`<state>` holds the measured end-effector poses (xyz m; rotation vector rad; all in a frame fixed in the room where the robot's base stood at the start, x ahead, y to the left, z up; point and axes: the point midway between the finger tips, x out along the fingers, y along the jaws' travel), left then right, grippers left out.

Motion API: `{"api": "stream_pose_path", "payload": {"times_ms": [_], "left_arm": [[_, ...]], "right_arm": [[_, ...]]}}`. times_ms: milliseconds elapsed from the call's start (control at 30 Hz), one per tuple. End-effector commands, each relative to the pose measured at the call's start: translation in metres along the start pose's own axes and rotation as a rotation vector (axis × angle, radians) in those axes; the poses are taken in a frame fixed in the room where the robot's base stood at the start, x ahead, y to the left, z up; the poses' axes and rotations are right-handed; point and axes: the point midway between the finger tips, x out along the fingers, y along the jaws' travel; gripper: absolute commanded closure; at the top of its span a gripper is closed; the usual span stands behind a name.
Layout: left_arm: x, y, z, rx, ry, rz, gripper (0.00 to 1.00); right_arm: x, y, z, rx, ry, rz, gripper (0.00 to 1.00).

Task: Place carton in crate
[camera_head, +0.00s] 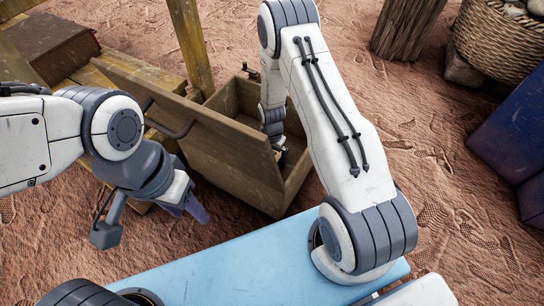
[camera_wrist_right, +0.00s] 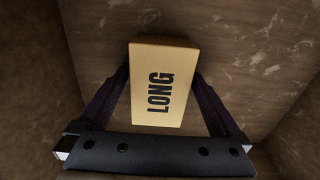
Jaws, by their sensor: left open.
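A tan carton (camera_wrist_right: 160,85) marked LONG shows in the right wrist view, over a brown wooden floor. The fingers of my right gripper (camera_wrist_right: 163,78) lie along both its sides, and their tips look closed against it. The head view shows my right arm reaching down into an open wooden box (camera_head: 297,180), where its own gripper and the carton are hidden. I cannot tell whether this box is the crate. My left gripper (camera_head: 152,222) is open and empty, low in front of the box and beside its handled front.
A dark handle (camera_head: 172,130) sticks out from the wooden front. A pale blue surface (camera_head: 245,262) lies below, near me. A dark blue object (camera_head: 515,130) and a wicker basket (camera_head: 500,40) stand at the right. Bare reddish ground (camera_head: 440,180) lies between.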

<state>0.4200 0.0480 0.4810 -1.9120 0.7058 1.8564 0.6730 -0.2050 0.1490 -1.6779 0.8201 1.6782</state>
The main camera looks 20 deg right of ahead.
Motion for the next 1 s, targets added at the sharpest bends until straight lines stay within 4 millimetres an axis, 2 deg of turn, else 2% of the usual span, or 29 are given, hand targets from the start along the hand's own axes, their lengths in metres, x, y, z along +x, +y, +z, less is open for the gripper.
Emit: {"api": "stream_pose_path", "payload": {"times_ms": [167, 500, 633, 800, 1000], "left_arm": [[-0.008, 0.001, 0.000, 0.000, 0.000, 0.000, 0.50], [-0.056, 0.004, -0.003, 0.000, 0.000, 0.000, 0.50], [-0.069, 0.005, -0.004, 0.000, 0.000, 0.000, 0.50], [-0.077, 0.005, -0.004, 0.000, 0.000, 0.000, 0.50], [-0.077, 0.006, -0.004, 0.000, 0.000, 0.000, 0.50]], "right_arm": [[-0.012, 0.000, 0.000, 0.000, 0.001, -0.001, 0.00], [-0.084, 0.000, 0.000, 0.000, 0.001, -0.002, 0.00], [-0.105, 0.000, 0.000, 0.000, 0.001, -0.001, 0.00], [-0.121, 0.000, 0.000, 0.000, 0.000, 0.000, 0.00], [-0.123, 0.000, 0.000, 0.000, 0.000, 0.000, 0.00]]}}
